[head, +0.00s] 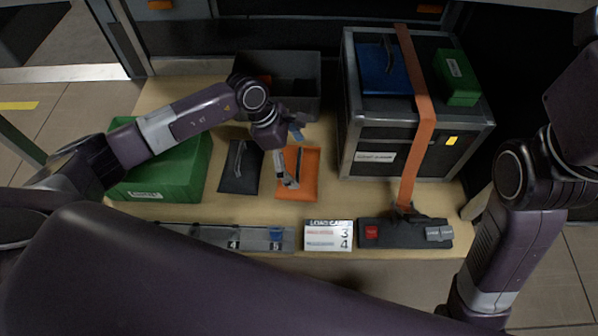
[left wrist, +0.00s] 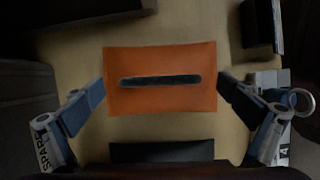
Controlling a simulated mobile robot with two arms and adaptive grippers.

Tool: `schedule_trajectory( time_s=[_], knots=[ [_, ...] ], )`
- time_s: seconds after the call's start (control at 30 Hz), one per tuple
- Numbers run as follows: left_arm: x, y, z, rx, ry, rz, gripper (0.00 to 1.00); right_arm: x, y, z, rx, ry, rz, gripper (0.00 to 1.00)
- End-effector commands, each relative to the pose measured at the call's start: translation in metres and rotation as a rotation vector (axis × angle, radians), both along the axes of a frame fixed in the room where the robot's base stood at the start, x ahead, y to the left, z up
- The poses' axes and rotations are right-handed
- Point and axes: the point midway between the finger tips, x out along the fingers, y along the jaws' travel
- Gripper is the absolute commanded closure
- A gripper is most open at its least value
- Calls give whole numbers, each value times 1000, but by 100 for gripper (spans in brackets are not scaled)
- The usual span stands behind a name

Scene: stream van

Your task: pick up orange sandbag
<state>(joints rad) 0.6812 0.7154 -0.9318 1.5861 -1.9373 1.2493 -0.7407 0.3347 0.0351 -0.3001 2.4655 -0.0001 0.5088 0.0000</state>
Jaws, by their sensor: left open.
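The orange sandbag (head: 308,174) lies flat on the wooden surface in the head view. In the left wrist view the orange sandbag (left wrist: 160,98) shows whole, with a dark strap across its middle, centred between my open fingers. My left gripper (head: 291,160) is over the sandbag and covers part of its left side; in the left wrist view the left gripper (left wrist: 160,92) has its fingers apart on either side of the bag. I cannot tell its exact height above the bag. My right arm shows at the right edge of the head view, but its gripper is not visible.
A black bag (head: 240,172) lies just left of the orange one. A green case (head: 160,172) is farther left. A dark open bin (head: 308,108) stands behind, and a large strapped black case (head: 390,150) stands right. A label card (head: 328,236) and strips line the front edge.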

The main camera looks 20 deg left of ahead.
Motion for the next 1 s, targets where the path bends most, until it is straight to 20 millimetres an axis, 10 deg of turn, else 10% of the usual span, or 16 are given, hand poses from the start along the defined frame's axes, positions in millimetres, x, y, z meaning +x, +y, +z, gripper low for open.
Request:
schedule_trajectory(
  time_s=[0.87,1.0],
  knots=[
    [-1,0,0,0,2,-1,86,0,0,0,0,0,1,60],
    [1,-1,3,-4,-3,0,86,0,0,0,0,0,1,60]
  ],
)
